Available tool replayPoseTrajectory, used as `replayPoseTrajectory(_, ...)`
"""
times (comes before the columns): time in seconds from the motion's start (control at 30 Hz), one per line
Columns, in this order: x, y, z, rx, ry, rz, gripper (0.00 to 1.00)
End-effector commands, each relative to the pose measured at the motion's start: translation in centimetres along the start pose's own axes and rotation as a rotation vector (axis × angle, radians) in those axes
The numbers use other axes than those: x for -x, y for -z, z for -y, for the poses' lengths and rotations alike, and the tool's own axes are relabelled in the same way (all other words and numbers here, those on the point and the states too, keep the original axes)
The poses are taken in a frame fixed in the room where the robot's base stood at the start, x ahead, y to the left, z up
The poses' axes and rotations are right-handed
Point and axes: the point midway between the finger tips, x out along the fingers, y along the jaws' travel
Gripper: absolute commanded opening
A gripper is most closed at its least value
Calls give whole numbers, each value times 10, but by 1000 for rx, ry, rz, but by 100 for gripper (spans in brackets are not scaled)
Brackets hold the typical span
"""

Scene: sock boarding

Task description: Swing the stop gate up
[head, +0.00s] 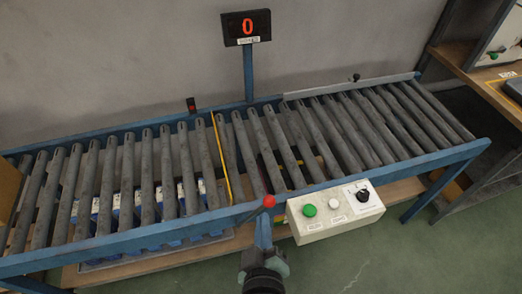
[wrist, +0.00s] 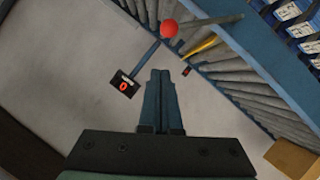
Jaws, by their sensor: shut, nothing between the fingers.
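A red ball knob (head: 268,201) stands at the front rail of the roller conveyor, left of the control box. It also shows in the wrist view (wrist: 169,28), with a thin dark bar (wrist: 212,21) running right from it. A narrow yellow strip (head: 228,170) lies across the rollers to its left; I cannot tell which of these is part of the stop gate. My gripper (head: 263,228) is in front of the rail, just below the knob. In the wrist view its fingers (wrist: 160,74) are together and empty, pointing towards the knob but apart from it.
A control box (head: 335,208) with a green button and black dial hangs on the front rail to the right. A display (head: 246,27) reading 0 stands on a post behind. Blue-and-white items (head: 108,212) lie under the rollers at left.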

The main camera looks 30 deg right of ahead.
Motion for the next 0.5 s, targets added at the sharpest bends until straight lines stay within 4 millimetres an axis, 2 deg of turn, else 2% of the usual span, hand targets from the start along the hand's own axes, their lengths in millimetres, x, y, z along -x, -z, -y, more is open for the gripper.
replayPoseTrajectory(0.1, 20, -1, 0, -1, 1, 2, 0)
replayPoseTrajectory(0.2, 32, -1, 0, 0, 1, 1, 0)
replayPoseTrajectory(0.5, 44, 1, -1, -1, 0, -2, 0)
